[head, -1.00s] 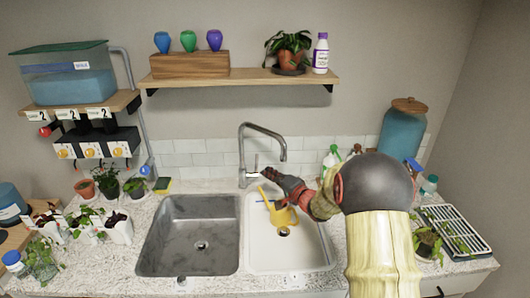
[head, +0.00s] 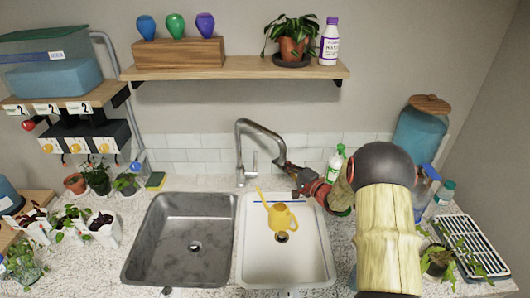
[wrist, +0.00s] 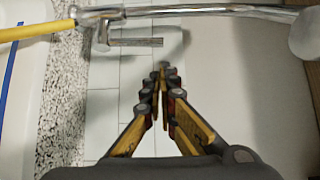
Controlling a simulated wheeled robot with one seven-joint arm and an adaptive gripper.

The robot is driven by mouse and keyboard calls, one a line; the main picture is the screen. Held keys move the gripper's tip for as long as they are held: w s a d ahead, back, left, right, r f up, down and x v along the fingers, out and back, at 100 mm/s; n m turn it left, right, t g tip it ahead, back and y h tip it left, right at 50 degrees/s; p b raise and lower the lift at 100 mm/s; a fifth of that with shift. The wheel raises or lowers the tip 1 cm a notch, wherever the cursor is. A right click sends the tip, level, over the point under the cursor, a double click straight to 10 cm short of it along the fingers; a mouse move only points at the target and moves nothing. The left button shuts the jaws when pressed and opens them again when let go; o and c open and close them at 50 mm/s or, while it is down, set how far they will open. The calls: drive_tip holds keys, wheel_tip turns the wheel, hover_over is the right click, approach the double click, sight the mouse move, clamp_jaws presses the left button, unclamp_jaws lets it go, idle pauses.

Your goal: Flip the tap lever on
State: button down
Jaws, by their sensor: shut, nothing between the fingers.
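The chrome tap (head: 239,150) stands behind the two sinks, its spout arching to the right. Its small lever (head: 254,161) stands up close beside the tap body on the right. In the wrist view the spout (wrist: 220,12) crosses the top and the lever (wrist: 138,42) is a short grey bar beside it, ahead and left of my fingertips. My gripper (head: 283,166) is to the right of the lever, by the spout's end, with clear space between it and the lever. In the wrist view my fingers (wrist: 162,70) are together, with nothing between them.
A yellow watering can (head: 281,217) stands in the white right basin (head: 258,262); its spout points toward the tap. The dark left basin (head: 180,240) is empty. A green-and-white spray bottle (head: 335,163) stands close behind my wrist. A wooden shelf (head: 240,70) is above.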

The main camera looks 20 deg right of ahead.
drive_tip(key=b+x, duration=0.2)
drive_tip(key=x, duration=0.8)
drive_tip(key=shift+s+a+b, duration=0.1)
drive_tip(key=shift+b, duration=0.25)
drive_tip(key=s+a+f+n+t+y+b, duration=0.1)
drive_tip(key=s+a+f+n+t+b, duration=0.1)
drive_tip(key=s, duration=0.5)
drive_tip(key=shift+a+n+t+y+b, duration=0.4)
drive_tip(key=shift+a+n+t+b, duration=0.15)
drive_tip(key=shift+b, duration=0.2)
drive_tip(key=shift+f, duration=0.1)
drive_tip(key=shift+d, duration=0.1)
drive_tip(key=v, duration=1.1)
drive_tip(key=shift+s+d, duration=0.25)
drive_tip(key=shift+s, duration=0.15)
